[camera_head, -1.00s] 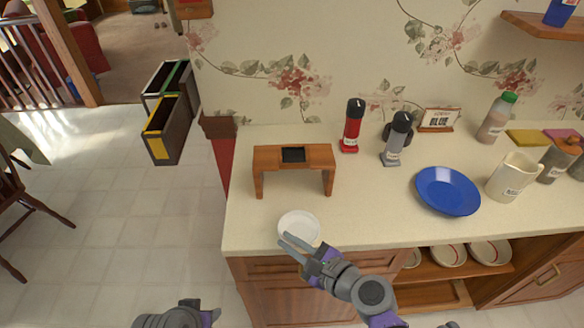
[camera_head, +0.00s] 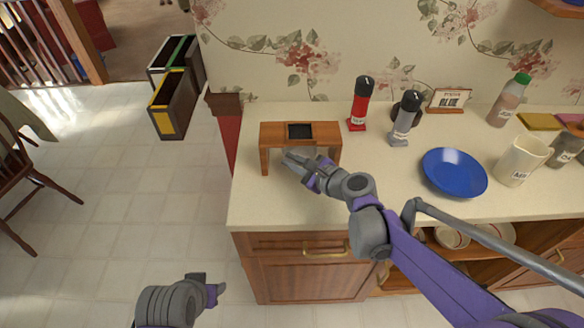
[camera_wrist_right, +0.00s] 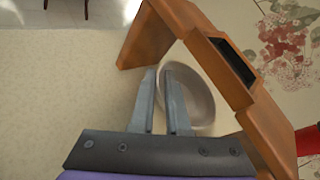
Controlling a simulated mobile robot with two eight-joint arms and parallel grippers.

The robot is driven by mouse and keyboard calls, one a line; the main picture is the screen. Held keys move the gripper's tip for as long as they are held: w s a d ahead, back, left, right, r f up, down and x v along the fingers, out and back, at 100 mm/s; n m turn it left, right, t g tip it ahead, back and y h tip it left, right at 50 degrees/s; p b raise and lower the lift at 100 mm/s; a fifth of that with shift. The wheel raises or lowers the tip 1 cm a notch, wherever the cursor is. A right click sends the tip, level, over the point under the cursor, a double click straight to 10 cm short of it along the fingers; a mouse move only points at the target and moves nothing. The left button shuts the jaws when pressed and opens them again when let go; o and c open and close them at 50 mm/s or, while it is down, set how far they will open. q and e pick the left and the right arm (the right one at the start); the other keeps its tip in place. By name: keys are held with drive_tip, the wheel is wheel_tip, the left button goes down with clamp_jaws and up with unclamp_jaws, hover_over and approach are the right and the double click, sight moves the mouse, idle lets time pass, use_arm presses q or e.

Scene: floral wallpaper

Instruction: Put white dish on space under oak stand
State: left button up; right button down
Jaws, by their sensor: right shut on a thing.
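The oak stand (camera_head: 272,133) is a small wooden bench with a dark square inset in its top, at the left end of the counter. It also fills the upper right of the right wrist view (camera_wrist_right: 168,38). The white dish (camera_wrist_right: 198,92) lies in the opening beneath the stand's top in the right wrist view; in the head view I cannot clearly make it out behind my gripper. My right gripper (camera_head: 288,158) reaches to the stand's front opening and is shut on the dish's rim. My left gripper (camera_head: 212,288) hangs low over the floor, away from the counter; its jaw state is unclear.
A red pepper mill (camera_head: 362,103) and a grey one (camera_head: 403,120) stand right of the oak stand. A blue plate (camera_head: 453,172) and a cream mug (camera_head: 522,160) are farther right. The counter left and front of the stand is clear. Bins (camera_head: 172,105) stand on the floor.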

sight(292, 175)
drive_tip(key=shift+w+f, duration=0.25)
drive_tip(key=shift+w, duration=0.1)
drive_tip(key=shift+f, duration=1.5)
drive_tip(key=shift+b, duration=0.3)
drive_tip(key=c, duration=1.2)
unclamp_jaws()
drive_tip(key=shift+f, duration=0.1)
drive_tip(key=shift+s+d+r, duration=0.1)
drive_tip(key=shift+s+r, duration=0.05)
drive_tip(key=shift+r, duration=0.05)
drive_tip(key=p+v, duration=0.1)
drive_tip(key=v, duration=1)
drive_tip(key=shift+s+d+r, duration=0.15)
drive_tip(key=shift+s, duration=0.1)
